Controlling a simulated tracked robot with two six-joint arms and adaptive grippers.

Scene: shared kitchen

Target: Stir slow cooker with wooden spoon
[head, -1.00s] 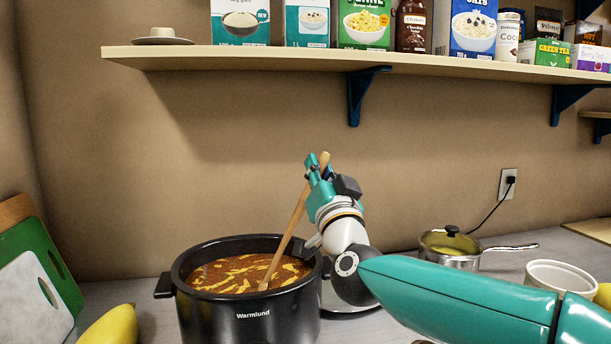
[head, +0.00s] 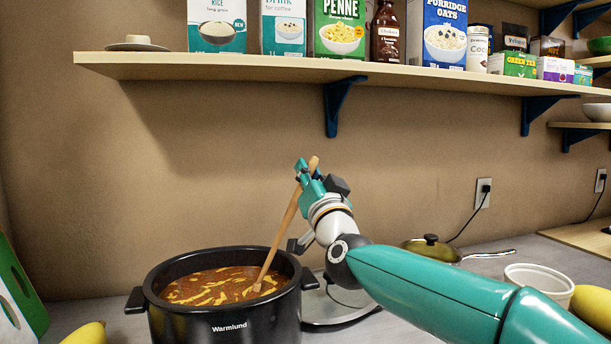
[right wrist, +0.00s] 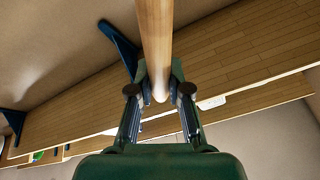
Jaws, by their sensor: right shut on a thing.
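The black slow cooker (head: 225,326) stands open on the counter at the lower left of the head view. It holds an orange-brown stew (head: 212,287) with yellow streaks. My right gripper (head: 309,179) is above and to the right of the cooker, shut on the upper part of the wooden spoon (head: 278,240). The spoon slants down to the left, and its lower end is in the stew near the right side. In the right wrist view the spoon's handle (right wrist: 156,45) runs between the two fingers (right wrist: 160,92). My left gripper is not in view.
A round lid (head: 335,308) lies right of the cooker. A lidded pan (head: 432,248), a white bowl (head: 538,281) and yellow fruit (head: 592,306) are farther right. Cutting boards (head: 18,295) lean at the left. A shelf (head: 300,68) with packages hangs above the arm.

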